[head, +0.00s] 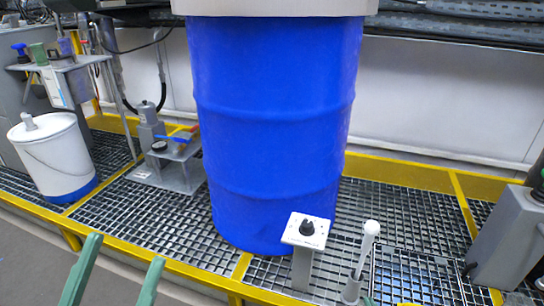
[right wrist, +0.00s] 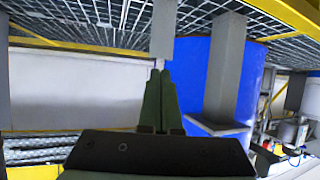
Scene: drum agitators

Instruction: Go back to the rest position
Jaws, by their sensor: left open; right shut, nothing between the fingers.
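My left gripper (head: 122,250) reaches in at the bottom left of the head view. Its two green fingers are spread well apart with nothing between them. My right gripper (right wrist: 159,72) shows in the right wrist view with its two green fingers together and nothing held. It is outside the head view. The large blue drum (head: 275,110) stands upright on the grating, and part of it also shows in the right wrist view (right wrist: 252,70). The control box with a black knob (head: 306,230) stands on a post in front of the drum, apart from my left gripper.
A white-handled lever (head: 369,240) stands right of the control box. A white bucket (head: 52,155) and a pump stand (head: 178,165) are at the left. A grey machine (head: 510,235) is at the right. The yellow-edged grating (head: 400,215) has bare patches between them.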

